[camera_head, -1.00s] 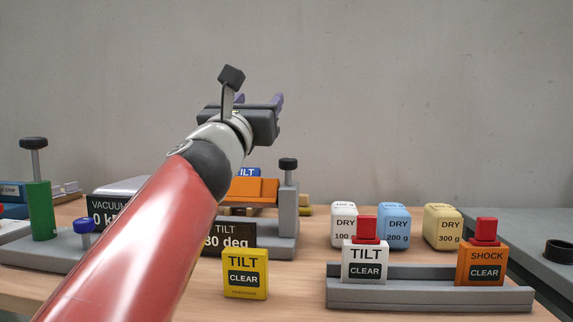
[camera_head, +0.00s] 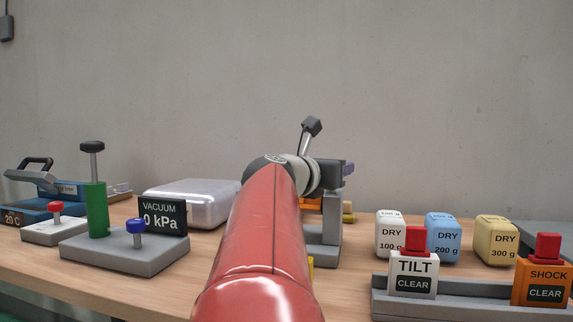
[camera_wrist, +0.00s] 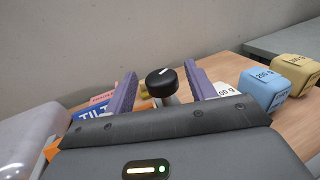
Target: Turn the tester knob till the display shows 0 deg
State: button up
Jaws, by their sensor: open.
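The tester knob (camera_wrist: 162,82) is black with a white mark on top. In the wrist view it shows between the two purple fingers of my gripper (camera_wrist: 160,70), with a gap on each side. My gripper is open; it also shows side-on in the head view (camera_head: 348,168), above the tester. The grey tilt tester (camera_head: 325,232) is mostly hidden behind my red arm in the head view. Its knob and display are hidden there, so the present reading cannot be seen. A blue TILT label (camera_wrist: 93,112) shows beside the gripper in the wrist view.
A vacuum unit (camera_head: 120,255) reading 0 kPa and a silver case (camera_head: 190,200) stand left. Right are DRY blocks in white (camera_head: 391,240), blue (camera_head: 443,245) and yellow (camera_head: 496,245). A grey rack (camera_head: 455,305) holds the TILT (camera_head: 412,275) and SHOCK (camera_head: 545,280) tags in front.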

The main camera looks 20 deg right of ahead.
jog(key=shift+w+d, duration=0.45)
jog(key=shift+d, duration=0.15)
jog(key=c, duration=0.9)
jog(key=shift+c, duration=0.2)
jog(key=shift+r+m+g+h+p, duration=0.1)
jog(key=shift+m+g+h+p, duration=0.2)
